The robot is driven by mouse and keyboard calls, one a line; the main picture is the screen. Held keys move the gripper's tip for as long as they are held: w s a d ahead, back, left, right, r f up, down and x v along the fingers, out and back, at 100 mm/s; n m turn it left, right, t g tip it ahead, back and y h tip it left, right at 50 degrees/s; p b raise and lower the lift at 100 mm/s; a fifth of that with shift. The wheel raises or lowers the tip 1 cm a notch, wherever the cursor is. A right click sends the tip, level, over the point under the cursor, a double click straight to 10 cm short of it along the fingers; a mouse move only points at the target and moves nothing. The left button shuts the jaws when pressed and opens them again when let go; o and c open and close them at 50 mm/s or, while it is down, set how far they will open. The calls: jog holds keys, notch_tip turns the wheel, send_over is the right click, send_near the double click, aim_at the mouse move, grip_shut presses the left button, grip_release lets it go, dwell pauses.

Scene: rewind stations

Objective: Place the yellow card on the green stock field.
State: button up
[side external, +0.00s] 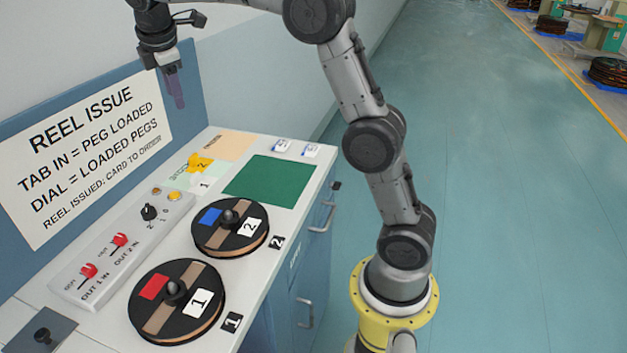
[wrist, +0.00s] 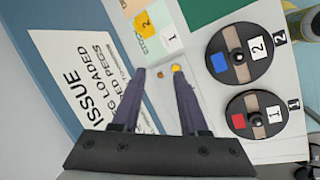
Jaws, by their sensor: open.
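The yellow card (side external: 199,161) lies on the worktop at the pale green stock field (side external: 180,181), at its end beside the tan field (side external: 230,144). I cannot tell whether all of it is inside the green. In the wrist view the yellow card (wrist: 147,22) shows at the top with a 2 on it, and a white 1 label (wrist: 171,41) sits beside it. My gripper (side external: 178,104) is open and empty, high above the worktop near the sign panel. Its two dark fingers (wrist: 160,78) are spread apart in the wrist view, with the card beyond them.
Two black reels, one with a blue patch (side external: 231,228) and one with a red patch (side external: 177,302), stand in front. A control box (side external: 100,262) with red levers and a dial runs along the sign panel (side external: 85,150). A dark green mat (side external: 270,180) is clear.

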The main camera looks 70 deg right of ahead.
jog(key=s+a+r+m+t+y, duration=0.1)
jog(key=s+a+r+m, duration=0.2)
jog(key=s, duration=0.8)
jog(key=s+a+f+m+y, duration=0.1)
jog(key=s+a+f+m, duration=0.1)
jog(key=s, duration=0.5)
jog(key=s+a+f+m+t+y, duration=0.1)
jog(key=s+a+f+m, duration=0.1)
jog(key=s+f, duration=0.3)
jog(key=s+a+f+m+t, duration=0.1)
jog(key=s+a+f+m, duration=0.2)
jog(key=s, duration=0.7)
jog(key=shift+s+f+m+y, duration=0.4)
jog(key=shift+f+m, duration=0.2)
jog(key=shift+f, duration=0.1)
